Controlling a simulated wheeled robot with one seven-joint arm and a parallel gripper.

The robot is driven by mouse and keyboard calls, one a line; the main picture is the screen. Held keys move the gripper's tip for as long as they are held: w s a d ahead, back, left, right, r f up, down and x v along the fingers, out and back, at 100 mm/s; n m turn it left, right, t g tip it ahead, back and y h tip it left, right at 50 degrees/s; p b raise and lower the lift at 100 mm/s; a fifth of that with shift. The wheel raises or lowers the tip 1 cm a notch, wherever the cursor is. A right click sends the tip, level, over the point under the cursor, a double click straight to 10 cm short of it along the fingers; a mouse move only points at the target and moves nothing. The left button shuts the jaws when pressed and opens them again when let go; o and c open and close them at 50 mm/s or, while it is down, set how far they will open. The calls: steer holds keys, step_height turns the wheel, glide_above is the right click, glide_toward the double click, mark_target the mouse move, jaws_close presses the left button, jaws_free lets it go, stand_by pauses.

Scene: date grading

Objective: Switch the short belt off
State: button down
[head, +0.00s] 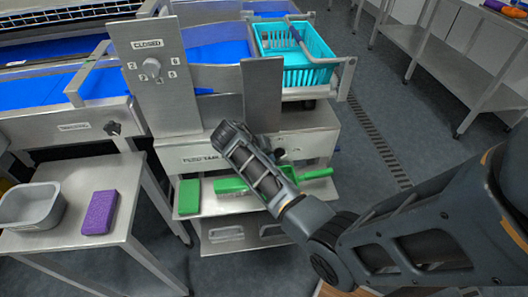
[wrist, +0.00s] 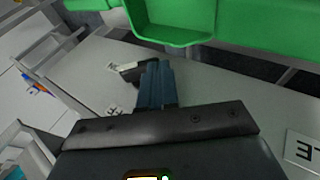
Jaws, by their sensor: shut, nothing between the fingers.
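The short blue belt (head: 222,52) runs behind a steel guard, above a front panel (head: 310,143) whose label is partly readable as a feed table. A small dark knob (head: 280,154) sits on this panel, right of the label. In the wrist view a dark and metal knob (wrist: 130,70) stands out from the pale panel, with small marks beside it. My gripper (wrist: 153,76) is shut and empty, its fingertips right beside that knob; I cannot tell whether they touch. In the head view my own wrist hides the fingers.
A teal basket (head: 309,72) stands at the belt's end. Another dark knob (head: 112,129) and a dial plate (head: 151,68) are at left. Open floor lies right.

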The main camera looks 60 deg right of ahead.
steer(key=shift+f+g, duration=0.25)
steer(key=shift+g, duration=0.15)
steer(key=shift+w+f, duration=0.1)
steer(key=shift+f, duration=0.3)
steer(key=shift+r, duration=0.1)
steer(key=shift+s+d+r+p, duration=0.2)
steer(key=shift+s+d+p, duration=0.1)
steer(key=shift+s, duration=0.15)
steer(key=shift+s+d, duration=0.15)
steer(key=shift+s, duration=0.05)
